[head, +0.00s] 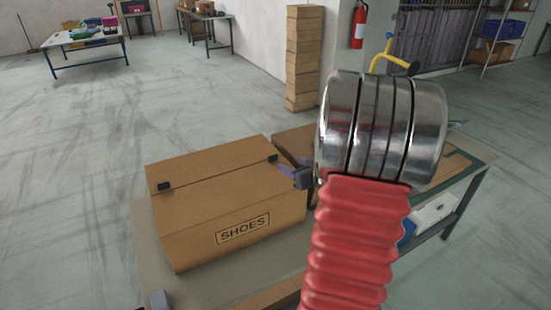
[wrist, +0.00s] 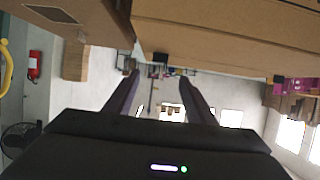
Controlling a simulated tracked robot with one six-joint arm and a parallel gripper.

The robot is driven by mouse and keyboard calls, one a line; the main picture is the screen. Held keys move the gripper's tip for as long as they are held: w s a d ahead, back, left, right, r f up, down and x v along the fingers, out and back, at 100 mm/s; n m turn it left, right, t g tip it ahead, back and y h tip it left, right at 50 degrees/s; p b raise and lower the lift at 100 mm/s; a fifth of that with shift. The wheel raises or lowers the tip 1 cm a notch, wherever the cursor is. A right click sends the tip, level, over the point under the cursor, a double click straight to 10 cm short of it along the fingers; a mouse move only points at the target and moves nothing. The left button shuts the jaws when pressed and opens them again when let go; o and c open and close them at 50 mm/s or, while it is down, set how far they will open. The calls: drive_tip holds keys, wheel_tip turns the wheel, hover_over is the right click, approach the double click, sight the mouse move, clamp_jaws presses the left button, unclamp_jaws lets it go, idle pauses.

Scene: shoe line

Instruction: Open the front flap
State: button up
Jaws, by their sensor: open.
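A brown cardboard box (head: 190,246) with SHOES printed on its front stands on the table. Its top looks closed. The front flap (head: 225,192) lies flat along the front half of the top. Two small black tabs sit along the flap's edge, a left tab (head: 163,186) and a right tab (head: 272,158). My gripper (head: 292,173) is by the box's right end, partly hidden behind my arm. In the wrist view my gripper (wrist: 158,74) is open with nothing between the fingers. A black tab (wrist: 160,57) appears just past the fingertips; I cannot tell whether they touch.
Another brown box (head: 292,143) stands close behind to the right, partly hidden by my arm. The table (head: 148,232) has bare margin left of the box. A tall stack of cartons (head: 305,55) and a fire extinguisher (head: 359,26) are farther back. The floor to the left is clear.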

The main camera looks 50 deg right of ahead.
sight(274, 157)
drive_tip(key=shift+w, duration=0.1)
drive_tip(key=x, duration=1.3)
drive_tip(key=shift+w+f, duration=0.15)
drive_tip(key=shift+w, duration=0.2)
drive_tip(key=shift+c, duration=0.4)
clamp_jaws()
drive_tip(key=shift+s+d, duration=0.15)
drive_tip(key=shift+d, duration=0.2)
drive_tip(key=shift+a, duration=0.15)
